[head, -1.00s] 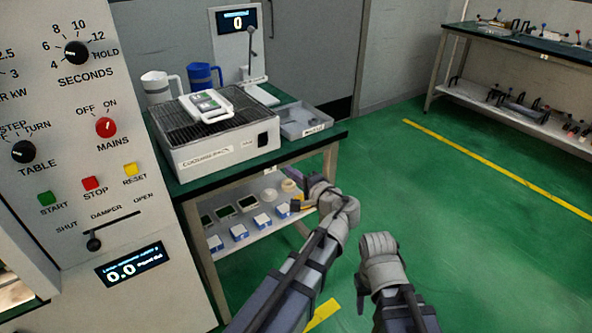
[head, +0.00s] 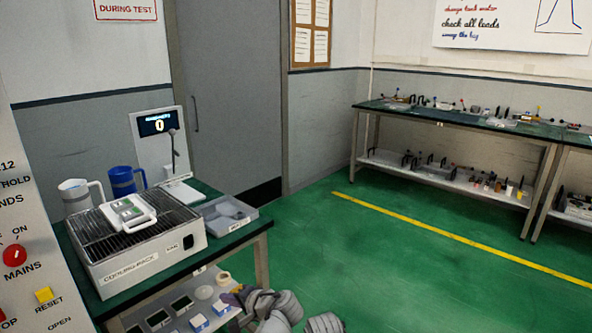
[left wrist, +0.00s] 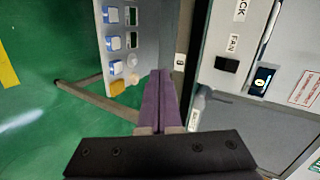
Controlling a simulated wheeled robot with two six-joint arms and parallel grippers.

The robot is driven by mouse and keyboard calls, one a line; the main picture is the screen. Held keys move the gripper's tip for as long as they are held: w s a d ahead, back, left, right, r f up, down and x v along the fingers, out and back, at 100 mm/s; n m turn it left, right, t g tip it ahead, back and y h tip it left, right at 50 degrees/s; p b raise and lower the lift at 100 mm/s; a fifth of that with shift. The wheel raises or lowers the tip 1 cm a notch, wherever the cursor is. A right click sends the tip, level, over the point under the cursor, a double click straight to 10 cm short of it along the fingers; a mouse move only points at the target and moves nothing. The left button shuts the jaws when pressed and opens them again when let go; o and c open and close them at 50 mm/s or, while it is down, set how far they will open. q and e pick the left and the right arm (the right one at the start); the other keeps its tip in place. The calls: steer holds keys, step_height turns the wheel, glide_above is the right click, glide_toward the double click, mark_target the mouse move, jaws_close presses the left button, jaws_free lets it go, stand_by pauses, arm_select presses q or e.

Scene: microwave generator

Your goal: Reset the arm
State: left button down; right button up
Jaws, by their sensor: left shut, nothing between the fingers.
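My left gripper (head: 238,297) shows at the bottom of the head view, beside the right end of the bench's lower shelf. In the left wrist view its two purple fingers (left wrist: 160,74) lie together, shut and empty. Part of my right arm shows at the bottom edge of the head view, just right of the left arm; its fingers are out of sight.
A green-topped bench (head: 255,228) carries a cooling rack (head: 135,257), a white jug (head: 80,195), a blue jug (head: 123,182) and a grey tray (head: 230,222). The control panel (head: 22,215) stands at left. Green floor (head: 400,275) is clear at right.

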arm_select(q)
steer(key=s+d+r+n+g+h+p, duration=0.1)
steer(key=s+d+r+g+h+p, duration=0.1)
steer(key=s+d+p, duration=0.4)
steer(key=s+d+r+n+g+h+p, duration=0.1)
steer(key=s+d+g+h+p, duration=0.4)
steer(key=s, duration=0.6)
steer(key=d+r+h+p, duration=0.1)
steer(key=d+h+p, duration=0.1)
steer(key=d, duration=0.1)
arm_select(e)
step_height(320, 180, up, 16)
steer(key=shift+f, duration=0.2)
